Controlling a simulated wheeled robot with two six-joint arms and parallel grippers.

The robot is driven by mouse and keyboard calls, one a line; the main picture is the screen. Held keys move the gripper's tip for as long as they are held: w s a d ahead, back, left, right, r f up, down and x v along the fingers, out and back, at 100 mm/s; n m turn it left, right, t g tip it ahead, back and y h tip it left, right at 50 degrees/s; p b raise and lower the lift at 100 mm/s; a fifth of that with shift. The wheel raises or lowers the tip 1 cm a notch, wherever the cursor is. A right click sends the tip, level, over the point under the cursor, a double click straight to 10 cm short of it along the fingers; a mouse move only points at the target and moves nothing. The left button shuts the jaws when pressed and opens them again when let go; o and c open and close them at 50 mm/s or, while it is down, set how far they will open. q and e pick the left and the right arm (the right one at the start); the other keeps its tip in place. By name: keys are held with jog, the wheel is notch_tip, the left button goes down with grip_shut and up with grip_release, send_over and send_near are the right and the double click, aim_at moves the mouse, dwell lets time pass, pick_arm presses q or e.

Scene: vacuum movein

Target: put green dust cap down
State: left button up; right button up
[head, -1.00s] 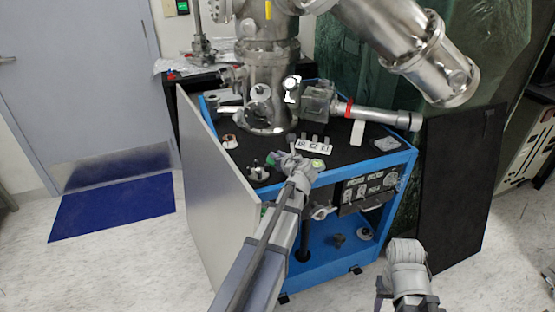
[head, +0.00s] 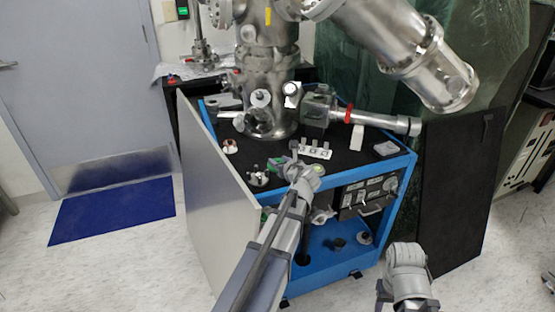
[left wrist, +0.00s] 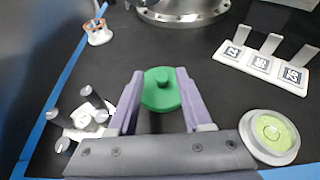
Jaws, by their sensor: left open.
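The green dust cap (left wrist: 161,89) is a round green disc with a small knob on top. In the left wrist view it lies between the tips of my left gripper (left wrist: 159,88), whose two purple fingers stand apart on either side of it. The cap appears to rest on the black tabletop; whether a finger touches it I cannot tell. In the head view my left gripper (head: 287,168) is over the front part of the cart top, and the cap is small and partly hidden there. My right gripper (head: 382,292) hangs low at the lower right, its fingers mostly hidden.
A white marker holder (left wrist: 262,62) with three upright tabs stands behind right. A pale green disc in a grey ring (left wrist: 272,137) is close on the right, a knobbed metal part (left wrist: 82,120) on the left. The steel chamber (head: 268,90) stands behind. Bare black surface lies between.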

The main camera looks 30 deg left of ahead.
pick_arm(q)
jog(key=p+v, duration=0.3)
jog(key=v, duration=0.7)
jog(key=shift+d, duration=0.1)
pick_arm(e)
notch_tip(320, 180, up, 4)
jog(key=shift+f, duration=0.15)
jog(key=shift+o, duration=0.2)
pick_arm(q)
jog(key=s+d+f+n+g+h, duration=0.3)
jog(key=s+d+f+n, duration=0.1)
jog(key=s+d+n, duration=0.3)
jog(key=s+d+f+n+g+h, duration=0.3)
jog(key=s+d+f+n, duration=0.2)
jog(key=d, duration=0.5)
jog(key=s+d+f+n+g+h, duration=0.3)
jog(key=s+d+f+n, duration=0.1)
jog(key=s+d+n, duration=0.5)
jog(key=shift+d+f+n, duration=0.25)
jog(key=shift+f+n, duration=0.15)
jog(key=shift+n, duration=0.3)
pick_arm(e)
jog(key=shift+o, duration=0.4)
pick_arm(q)
jog(key=shift+a, duration=0.1)
pick_arm(e)
jog(key=shift+a, duration=0.1)
